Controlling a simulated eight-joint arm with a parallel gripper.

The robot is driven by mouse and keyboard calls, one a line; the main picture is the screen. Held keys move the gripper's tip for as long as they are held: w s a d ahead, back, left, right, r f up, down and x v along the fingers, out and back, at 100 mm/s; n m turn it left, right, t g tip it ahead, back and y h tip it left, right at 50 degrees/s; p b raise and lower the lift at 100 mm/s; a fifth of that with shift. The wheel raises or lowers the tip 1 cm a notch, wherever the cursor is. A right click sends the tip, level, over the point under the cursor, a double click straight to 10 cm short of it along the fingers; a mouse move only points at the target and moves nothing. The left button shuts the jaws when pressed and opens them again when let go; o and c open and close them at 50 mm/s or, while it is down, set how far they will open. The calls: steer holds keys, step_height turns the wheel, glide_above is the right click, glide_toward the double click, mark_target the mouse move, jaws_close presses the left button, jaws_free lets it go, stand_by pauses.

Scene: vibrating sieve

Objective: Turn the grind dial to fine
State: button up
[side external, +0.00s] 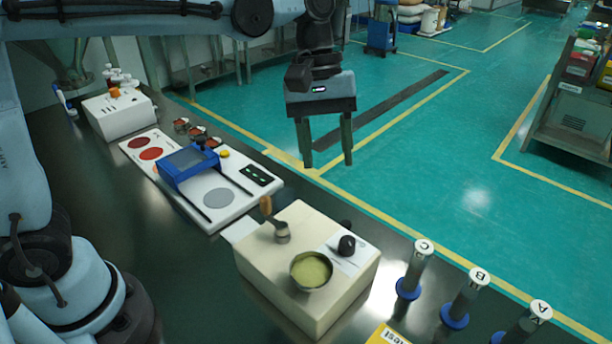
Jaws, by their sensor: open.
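A cream box-shaped machine (283,267) stands at the front middle of the dark bench. A black knob (346,245), which looks like the grind dial, sits on a pale label on its top right; the label marks and pointer are too small to read. A second dark knob shows partly behind it at the far edge. My gripper (326,162) is open and empty. It hangs with its fingers pointing down, well above the bench and apart from the dial, up and slightly left of it in the picture.
A round cup of greenish powder (311,270) and a wooden-handled brush (272,217) are on the machine top near the dial. Cylinders marked C (415,269), B (466,298) and A (524,322) stand to the right. A white panel with a blue device (189,165) lies left.

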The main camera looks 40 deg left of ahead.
mark_target(348, 240)
steer(key=d+f, duration=0.2)
steer(key=f, duration=0.1)
steer(key=s+d+f+n+g, duration=0.1)
steer(key=d+f, duration=0.1)
steer(key=f, duration=0.2)
steer(key=s+d+f+g, duration=0.1)
steer(key=d+f, duration=0.1)
steer(key=f, duration=0.2)
steer(key=shift+s+d+f, duration=0.1)
steer(key=shift+d+f, duration=0.15)
steer(key=shift+d, duration=0.15)
jaws_close()
